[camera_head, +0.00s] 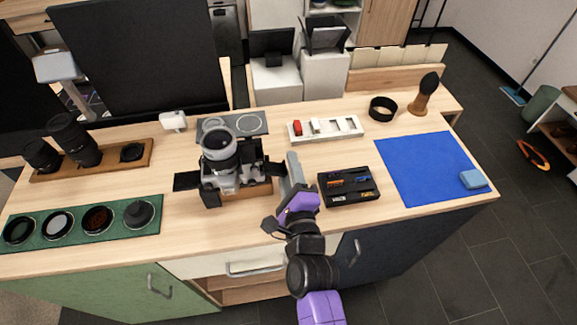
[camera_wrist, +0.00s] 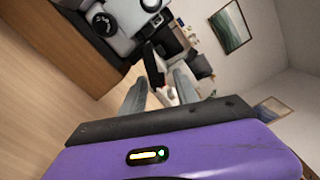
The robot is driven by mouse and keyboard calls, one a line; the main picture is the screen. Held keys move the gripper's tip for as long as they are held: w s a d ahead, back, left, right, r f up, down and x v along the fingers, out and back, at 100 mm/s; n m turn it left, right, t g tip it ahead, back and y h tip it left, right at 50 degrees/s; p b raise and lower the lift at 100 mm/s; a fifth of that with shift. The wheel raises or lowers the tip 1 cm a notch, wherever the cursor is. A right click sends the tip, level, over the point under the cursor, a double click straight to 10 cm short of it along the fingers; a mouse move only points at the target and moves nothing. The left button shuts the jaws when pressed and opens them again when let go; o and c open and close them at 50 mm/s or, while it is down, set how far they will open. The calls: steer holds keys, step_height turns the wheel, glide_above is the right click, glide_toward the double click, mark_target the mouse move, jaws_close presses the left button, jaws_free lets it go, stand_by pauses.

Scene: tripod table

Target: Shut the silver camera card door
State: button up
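Another black panel (camera_head: 187,181) sticks out on the camera's left. In the wrist view the camera (camera_wrist: 122,22) is at the top, and a dark flap (camera_wrist: 154,66) shows just beyond the fingertips. My gripper (camera_head: 292,166) has its two fingers apart with nothing between them (camera_wrist: 160,80). Contact with the flap cannot be told.
A black tray (camera_head: 365,197) of small items lies right of my gripper. Behind it is a white card holder (camera_head: 318,139). A blue mat (camera_head: 415,165) is at the right, a green filter mat (camera_head: 75,243) at the left. Bare wood lies before the camera.

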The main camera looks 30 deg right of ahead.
jaws_close()
